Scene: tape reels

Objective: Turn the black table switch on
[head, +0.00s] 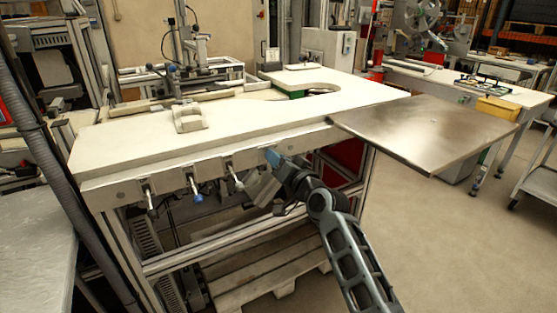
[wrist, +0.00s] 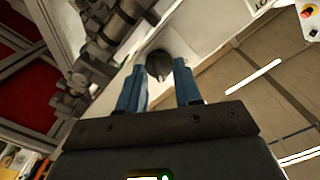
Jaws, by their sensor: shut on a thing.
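The black switch (wrist: 159,63) shows in the wrist view as a dark rounded knob on the pale front face of the table (head: 230,135). My gripper (wrist: 160,73) has its two blue fingers on either side of the knob and is shut on it. In the head view my gripper (head: 273,157) is at the table's front edge, right of the middle. The switch is hidden behind my gripper there. I cannot tell from the knob which position it is set to.
Several levers (head: 236,177) and a blue-tipped fitting (head: 197,197) stick out along the front edge, left of my gripper. A metal plate (head: 430,130) juts out at the right. A wooden pallet (head: 260,280) lies under the table. Open floor lies at the right.

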